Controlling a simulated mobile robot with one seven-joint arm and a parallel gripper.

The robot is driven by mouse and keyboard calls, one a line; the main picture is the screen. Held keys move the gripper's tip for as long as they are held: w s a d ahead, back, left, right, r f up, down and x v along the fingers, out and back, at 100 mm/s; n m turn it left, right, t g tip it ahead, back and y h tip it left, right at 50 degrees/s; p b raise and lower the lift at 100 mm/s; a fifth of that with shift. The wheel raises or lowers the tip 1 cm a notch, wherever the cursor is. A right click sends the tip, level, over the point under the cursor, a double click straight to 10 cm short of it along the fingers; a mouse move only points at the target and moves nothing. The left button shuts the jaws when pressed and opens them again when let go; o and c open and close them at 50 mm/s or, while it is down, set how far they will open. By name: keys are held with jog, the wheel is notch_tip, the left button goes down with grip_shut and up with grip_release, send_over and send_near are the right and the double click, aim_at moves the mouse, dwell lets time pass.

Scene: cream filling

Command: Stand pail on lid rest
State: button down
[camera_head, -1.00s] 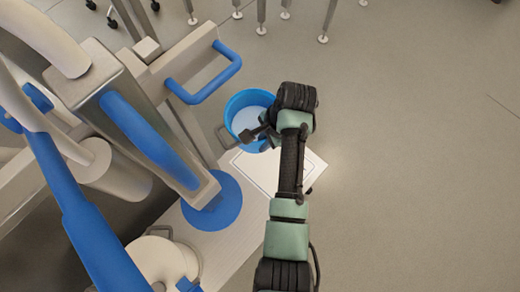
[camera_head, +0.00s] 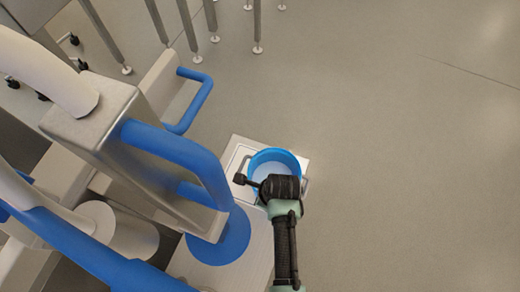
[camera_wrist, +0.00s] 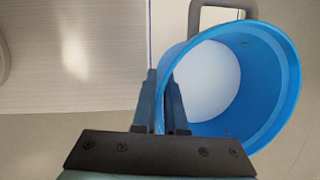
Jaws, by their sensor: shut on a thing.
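My gripper (camera_wrist: 163,97) is shut on the pail's rim, with one finger inside and one outside the wall. In the wrist view the pail (camera_wrist: 285,65) fills the right side, its mouth towards the camera. In the head view my wrist hides the near part of the pail and the fingertips.
A machine with a steel housing (camera_head: 105,125) and blue bars (camera_head: 190,155) stands close on the left. A blue disc (camera_head: 225,240) lies beneath its column, beside the rest. Metal legs (camera_head: 212,20) stand at the back. The floor (camera_head: 420,180) to the right is clear.

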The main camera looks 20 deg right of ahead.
jog(key=shift+s+b+x, duration=0.2)
jog(key=shift+b+x, duration=0.25)
jog(key=shift+x, duration=0.7)
jog(key=shift+s+b+x, duration=0.2)
jog(key=shift+b+x, duration=0.25)
jog(key=shift+x, duration=0.7)
jog(key=shift+d, duration=0.2)
jog(key=shift+f, duration=0.1)
jog(key=c, duration=1.4)
grip_release()
jog(key=shift+s+f, duration=0.15)
jog(key=o, duration=0.4)
jog(key=p+v, duration=0.5)
jog(key=v, duration=0.7)
